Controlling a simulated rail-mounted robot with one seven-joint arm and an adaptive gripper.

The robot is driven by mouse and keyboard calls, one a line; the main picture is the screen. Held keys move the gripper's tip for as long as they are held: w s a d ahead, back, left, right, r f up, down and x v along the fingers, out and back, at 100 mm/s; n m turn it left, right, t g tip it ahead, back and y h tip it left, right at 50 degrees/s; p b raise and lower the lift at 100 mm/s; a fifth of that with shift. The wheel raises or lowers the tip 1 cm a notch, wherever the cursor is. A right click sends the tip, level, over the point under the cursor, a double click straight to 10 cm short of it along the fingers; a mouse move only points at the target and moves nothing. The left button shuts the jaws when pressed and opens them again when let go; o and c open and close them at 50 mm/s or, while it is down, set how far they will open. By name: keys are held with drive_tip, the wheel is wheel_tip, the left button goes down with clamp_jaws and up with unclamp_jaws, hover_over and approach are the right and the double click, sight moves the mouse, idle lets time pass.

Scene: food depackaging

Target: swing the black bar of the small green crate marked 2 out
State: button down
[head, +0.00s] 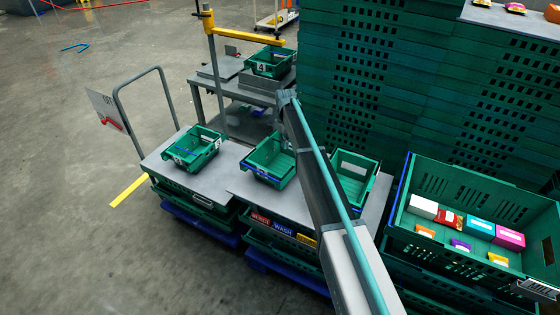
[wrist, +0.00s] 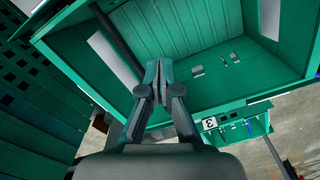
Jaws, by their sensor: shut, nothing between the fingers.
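The small green crate in the middle (head: 262,163) stands on a grey cart top, partly hidden by my arm; no number on it is readable. A green crate with white label patches also fills the wrist view (wrist: 205,70); it appears to be this one. A black bar (wrist: 112,35) runs slantwise along its left side in the wrist view, apart from the crate's inner floor. My gripper (wrist: 158,66) is shut and empty, with its fingertips over the crate, just right of the bar's lower end. The head view does not show the fingers clearly.
The crate marked 3 (head: 194,149) stands at left, and the crate marked 4 (head: 268,62) on a rear table. Another small crate (head: 357,168) is right of my arm. A large crate (head: 483,205) holds several packages. Tall stacked crates (head: 400,75) rise behind.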

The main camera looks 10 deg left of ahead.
drive_tip(key=shift+f, duration=0.15)
idle(0.3)
drive_tip(key=shift+f+b, duration=0.5)
drive_tip(key=shift+f, duration=0.65)
drive_tip(key=shift+w, duration=0.2)
